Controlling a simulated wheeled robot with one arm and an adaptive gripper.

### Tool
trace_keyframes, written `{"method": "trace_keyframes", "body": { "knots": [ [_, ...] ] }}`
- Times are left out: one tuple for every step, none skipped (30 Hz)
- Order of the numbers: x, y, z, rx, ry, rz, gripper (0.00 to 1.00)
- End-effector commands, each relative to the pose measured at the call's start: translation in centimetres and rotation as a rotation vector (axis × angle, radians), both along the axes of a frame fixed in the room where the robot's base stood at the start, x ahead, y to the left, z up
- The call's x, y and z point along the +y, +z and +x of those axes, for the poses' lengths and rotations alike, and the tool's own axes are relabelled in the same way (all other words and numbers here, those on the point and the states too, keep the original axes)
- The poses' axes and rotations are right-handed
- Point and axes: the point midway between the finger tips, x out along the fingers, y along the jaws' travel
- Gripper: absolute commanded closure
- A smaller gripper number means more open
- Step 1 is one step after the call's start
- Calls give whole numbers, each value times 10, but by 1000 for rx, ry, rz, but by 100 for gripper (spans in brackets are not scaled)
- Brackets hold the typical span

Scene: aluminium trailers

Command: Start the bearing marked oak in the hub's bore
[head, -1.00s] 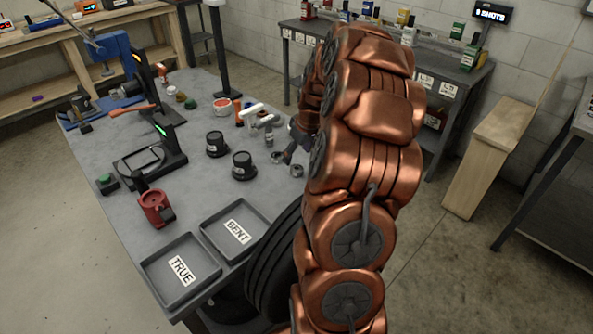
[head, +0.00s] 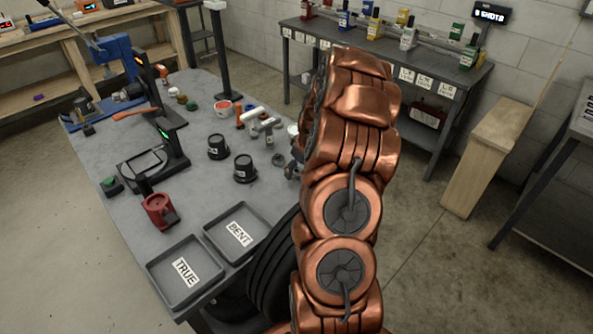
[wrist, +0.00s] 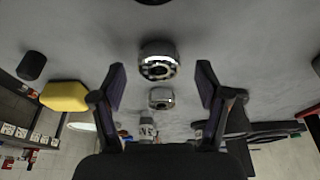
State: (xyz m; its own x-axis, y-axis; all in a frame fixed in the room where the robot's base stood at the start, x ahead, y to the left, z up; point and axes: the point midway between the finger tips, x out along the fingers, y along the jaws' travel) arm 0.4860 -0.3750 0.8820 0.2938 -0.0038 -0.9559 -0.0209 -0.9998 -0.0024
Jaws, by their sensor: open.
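In the wrist view a shiny metal bearing (wrist: 158,62) lies on the grey surface, between and beyond my fingertips. A second, smaller-looking metal ring (wrist: 161,98) lies below it in the picture. No mark is readable on either, so I cannot tell which is oak. My gripper (wrist: 161,72) is open, its two dark fingers to either side of the bearing, with nothing held. In the head view my arm hides most of the gripper and both rings. I cannot identify the hub for certain; a red fixture (head: 158,209) stands near the table's left edge.
On the table (head: 200,195) stand two black labelled cups (head: 244,169), (head: 218,147), a black press-like stand (head: 168,140), and trays marked BENT (head: 262,243) and TRUE (head: 160,291). A tyre (head: 273,265) is by the front right corner. A yellow block (wrist: 64,96) shows in the wrist view.

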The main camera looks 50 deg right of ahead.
Motion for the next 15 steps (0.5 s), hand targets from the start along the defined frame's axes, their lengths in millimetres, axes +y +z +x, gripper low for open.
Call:
{"method": "trace_keyframes", "body": {
  "knots": [
    [0, -4, 1, 2, -1, 1, 25],
    [0, -6, 2, 1, -1, 0, 25],
    [0, -8, 3, -1, -1, -1, 25],
    [0, -9, 4, -1, -1, -2, 25],
    [0, -10, 4, -2, -1, -2, 25],
    [0, -10, 4, -2, -1, -3, 25],
    [-1, -10, 4, -3, -1, -3, 25],
    [-1, -11, 4, -3, -1, -3, 25],
    [-1, -11, 4, -3, -1, -3, 25],
    [-1, -11, 4, -3, -1, -3, 25],
    [-1, -11, 4, -3, -1, -3, 25],
    [-1, -11, 4, -2, -1, -3, 27],
    [-1, -11, 4, -2, -1, -3, 30],
    [-1, -11, 4, -2, -1, -3, 34],
    [-1, -11, 4, -2, -1, -3, 38]
  ]
}}
